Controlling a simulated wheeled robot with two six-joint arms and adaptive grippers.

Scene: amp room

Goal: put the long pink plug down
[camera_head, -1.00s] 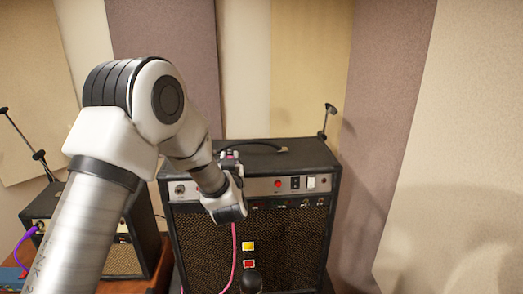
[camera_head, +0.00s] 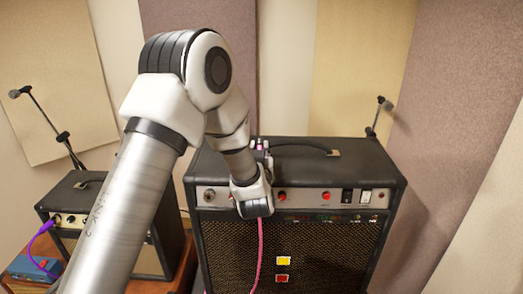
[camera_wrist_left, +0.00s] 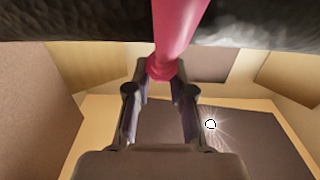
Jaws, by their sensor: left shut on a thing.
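My left gripper (camera_head: 261,152) is at the top front edge of the large black amp (camera_head: 290,239), over the left part of its control panel. It is shut on the long pink plug (camera_head: 261,145), of which only a small pink bit shows in the head view. In the left wrist view the pink plug (camera_wrist_left: 179,30) runs down from the top edge to between the two fingertips (camera_wrist_left: 160,75). A pink cable (camera_head: 261,240) hangs below my wrist in front of the speaker grille. Whether the plug touches the amp cannot be told. My right gripper is not in view.
The amp's top has a black handle (camera_head: 305,146). Its panel carries red knobs (camera_head: 326,196) and switches (camera_head: 365,196). A smaller amp (camera_head: 85,206) with a purple plug (camera_head: 47,225), a blue box (camera_head: 34,268) and microphone stands (camera_head: 378,118) stand around. Padded walls enclose the back.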

